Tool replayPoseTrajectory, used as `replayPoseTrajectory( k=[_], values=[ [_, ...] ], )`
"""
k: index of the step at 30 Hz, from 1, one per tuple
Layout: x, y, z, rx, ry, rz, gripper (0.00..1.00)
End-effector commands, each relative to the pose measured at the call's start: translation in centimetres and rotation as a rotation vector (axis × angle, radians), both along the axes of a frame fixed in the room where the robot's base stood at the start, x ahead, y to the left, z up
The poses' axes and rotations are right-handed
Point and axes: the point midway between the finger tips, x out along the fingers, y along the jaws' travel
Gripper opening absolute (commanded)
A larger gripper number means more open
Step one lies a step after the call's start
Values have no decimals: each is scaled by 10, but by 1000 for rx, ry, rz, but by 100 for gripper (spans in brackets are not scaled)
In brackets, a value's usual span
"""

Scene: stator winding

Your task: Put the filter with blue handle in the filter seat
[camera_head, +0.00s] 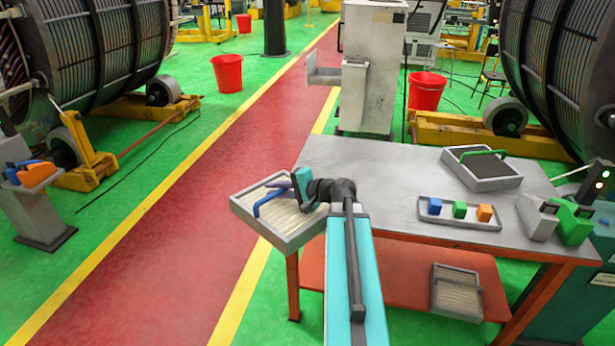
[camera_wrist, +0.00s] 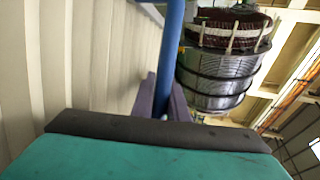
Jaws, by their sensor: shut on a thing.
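The filter with blue handle (camera_head: 249,207) has a grey frame and pale pleats. It is held up at the left of the table, over the floor, tilted. My gripper (camera_head: 282,186) is shut on its blue handle (camera_head: 270,197). In the wrist view the blue handle (camera_wrist: 173,50) runs between my purple fingers (camera_wrist: 165,100), and the pale pleats (camera_wrist: 70,60) fill the left side. I cannot tell which thing is the filter seat.
On the grey table (camera_head: 370,165) are a filter with green handle (camera_head: 480,180), a tray (camera_head: 455,221) with small blue, green and orange blocks, and grey and green holders (camera_head: 570,222). A pale filter (camera_head: 455,292) is on the red lower shelf (camera_head: 395,280). A grey cabinet (camera_head: 370,70) stands behind.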

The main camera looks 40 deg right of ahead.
Motion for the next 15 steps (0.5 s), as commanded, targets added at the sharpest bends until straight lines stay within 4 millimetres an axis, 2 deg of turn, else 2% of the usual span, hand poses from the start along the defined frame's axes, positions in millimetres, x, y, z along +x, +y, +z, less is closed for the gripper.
replayPoseTrajectory(
  k=[1, 3, 11, 15],
  values=[
    [4, 20, -4, 3, -1, 36, 0],
    [9, 46, -9, 3, -2, 86, 0],
    [18, 138, -35, 3, -5, 269, 0],
    [17, 188, -55, 5, -5, 367, 0]
  ],
)
